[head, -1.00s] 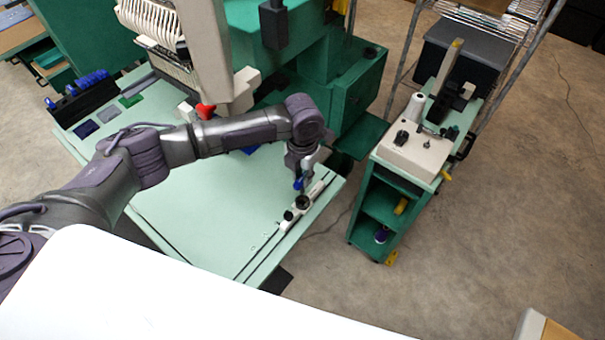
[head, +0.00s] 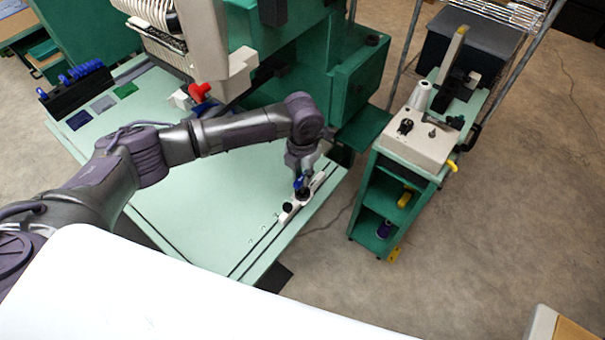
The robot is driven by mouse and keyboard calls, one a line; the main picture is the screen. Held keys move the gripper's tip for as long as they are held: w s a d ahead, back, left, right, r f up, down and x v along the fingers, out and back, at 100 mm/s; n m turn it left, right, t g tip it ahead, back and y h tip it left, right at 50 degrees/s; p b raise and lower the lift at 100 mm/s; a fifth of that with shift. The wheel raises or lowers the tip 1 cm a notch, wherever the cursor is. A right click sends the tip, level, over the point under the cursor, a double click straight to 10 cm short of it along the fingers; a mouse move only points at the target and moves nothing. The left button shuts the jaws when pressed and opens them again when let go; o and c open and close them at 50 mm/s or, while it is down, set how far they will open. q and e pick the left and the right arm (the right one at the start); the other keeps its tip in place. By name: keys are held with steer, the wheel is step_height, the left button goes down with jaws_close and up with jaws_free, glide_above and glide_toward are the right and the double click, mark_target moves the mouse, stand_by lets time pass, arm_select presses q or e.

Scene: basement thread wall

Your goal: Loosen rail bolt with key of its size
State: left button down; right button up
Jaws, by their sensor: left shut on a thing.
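My left gripper (head: 301,172) reaches down over the right part of the pale green table. It is shut on a blue-handled key (head: 299,184) that points down at the white rail bracket (head: 314,185). The key's lower end is at or just above the dark round part (head: 303,195) of the bracket; I cannot tell whether it sits in the bolt. A second dark knob (head: 287,207) is on the bracket's near end. The bolt head itself is too small to make out. My right gripper is out of view.
A black rack (head: 75,93) with several blue-handled keys stands at the table's far left, beside coloured patches. The green and beige machine (head: 215,55) with a red part rises behind my arm. A green cart (head: 378,200) stands right, across a floor gap.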

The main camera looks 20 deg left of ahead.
arm_select(q)
steer(key=shift+f+b, duration=0.75)
steer(key=shift+b, duration=0.05)
steer(key=n+b, duration=0.1)
steer(key=n, duration=0.3)
steer(key=n+b, duration=0.2)
steer(key=n, duration=0.2)
steer(key=shift+r+p, duration=0.3)
steer(key=shift+p, duration=0.25)
steer(key=shift+n+p, duration=2.3)
steer(key=shift+p, duration=0.4)
steer(key=shift+n+p, duration=1.6)
steer(key=shift+p, duration=0.1)
steer(key=shift+n+p, duration=1.45)
steer(key=shift+n, duration=0.25)
steer(key=c, duration=1.5)
jaws_free()
steer(key=o, duration=0.5)
steer(key=shift+f, duration=0.15)
